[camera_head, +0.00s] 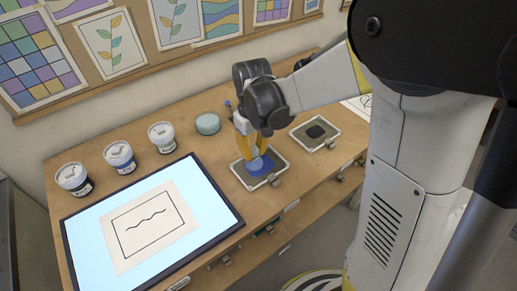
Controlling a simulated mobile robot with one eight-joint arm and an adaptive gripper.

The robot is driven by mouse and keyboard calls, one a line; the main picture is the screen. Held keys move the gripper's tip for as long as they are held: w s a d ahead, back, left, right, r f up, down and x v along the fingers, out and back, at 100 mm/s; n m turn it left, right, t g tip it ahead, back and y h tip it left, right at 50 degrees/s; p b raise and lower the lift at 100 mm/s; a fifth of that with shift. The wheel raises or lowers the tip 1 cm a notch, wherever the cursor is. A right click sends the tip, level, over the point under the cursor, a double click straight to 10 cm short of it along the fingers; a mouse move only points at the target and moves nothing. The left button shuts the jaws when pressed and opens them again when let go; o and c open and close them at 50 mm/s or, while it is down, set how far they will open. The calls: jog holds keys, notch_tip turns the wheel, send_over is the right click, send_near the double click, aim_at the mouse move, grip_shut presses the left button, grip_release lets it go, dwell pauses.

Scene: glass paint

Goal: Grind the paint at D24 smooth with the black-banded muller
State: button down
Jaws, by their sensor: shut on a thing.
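My gripper (251,150) has yellow fingers pointing down over the nearer glass slab (248,184). It is shut on a muller (260,164), a pale bluish glass piece mostly hidden by the fingers. Its band colour cannot be made out. The muller is low over a patch of blue paint (266,171) on that slab; I cannot tell if it touches. A second slab (301,135) to the right bears a dark, nearly black patch of paint (319,131). No D24 label is legible.
A lit panel (218,196) with a line drawing (150,222) fills the left front.

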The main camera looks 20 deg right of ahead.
aim_at(265, 162)
jog(key=shift+s+a+f, duration=0.1)
jog(key=shift+s+a, duration=0.1)
jog(key=shift+s, duration=0.6)
jog(key=shift+s+d, duration=0.5)
jog(key=shift+d, duration=0.1)
jog(key=shift+w+d, duration=0.2)
jog(key=shift+d, duration=0.4)
jog(key=shift+w+d, duration=0.2)
jog(key=shift+d, duration=0.4)
jog(key=shift+w+d, duration=0.25)
jog(key=shift+w, duration=0.55)
notch_tip(265, 162, up, 5)
jog(key=p, duration=0.3)
